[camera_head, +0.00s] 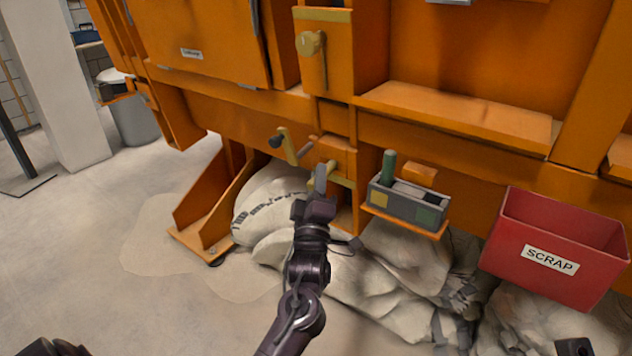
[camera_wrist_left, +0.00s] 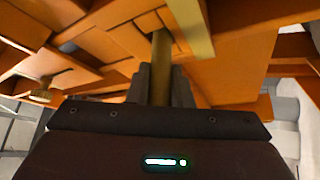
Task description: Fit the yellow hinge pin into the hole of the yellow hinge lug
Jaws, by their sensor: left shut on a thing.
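My left gripper (camera_head: 320,180) is raised in front of the orange machine's lower frame, and its dark fingers are shut on the yellow hinge pin. In the left wrist view the pin (camera_wrist_left: 161,65) is a dull yellow rod standing up between the fingers. Its far end overlaps the orange frame, and I cannot tell whether it touches.
A grey caddy (camera_head: 408,205) with a green pin (camera_head: 388,166) sits right of the gripper. A red SCRAP bin (camera_head: 546,258) is farther right. A yellow crank (camera_head: 289,146) is close on the left. Pale sacks (camera_head: 275,205) lie below.

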